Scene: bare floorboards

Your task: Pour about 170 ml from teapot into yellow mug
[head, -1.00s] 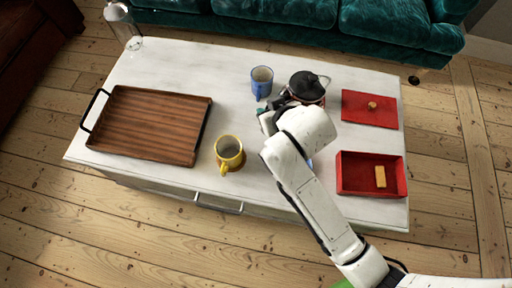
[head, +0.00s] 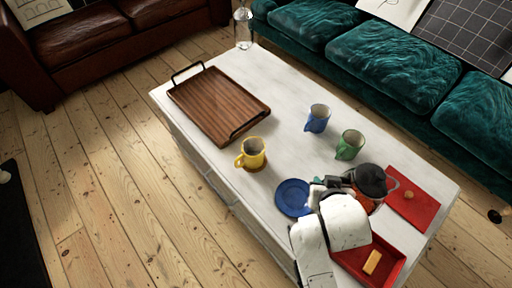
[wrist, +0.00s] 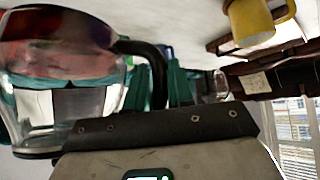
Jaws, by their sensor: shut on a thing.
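The teapot (head: 371,181) is clear glass with a black lid and handle, at the right part of the white table; its lower part looks reddish. It is large at the left of the wrist view (wrist: 60,85), which shows the scene upside down. My gripper (head: 340,188) is shut on the teapot's black handle, its teal fingers (wrist: 165,85) around it. Whether the base touches the table is unclear. The yellow mug (head: 252,153) stands upright on a brown coaster (head: 256,167), left of the teapot, well apart. It also shows at the wrist view's upper right (wrist: 250,22).
A blue mug (head: 317,118) and green mug (head: 349,145) stand behind the line from teapot to yellow mug. A blue plate (head: 288,198) lies near my gripper. A wooden tray (head: 215,100) is left.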

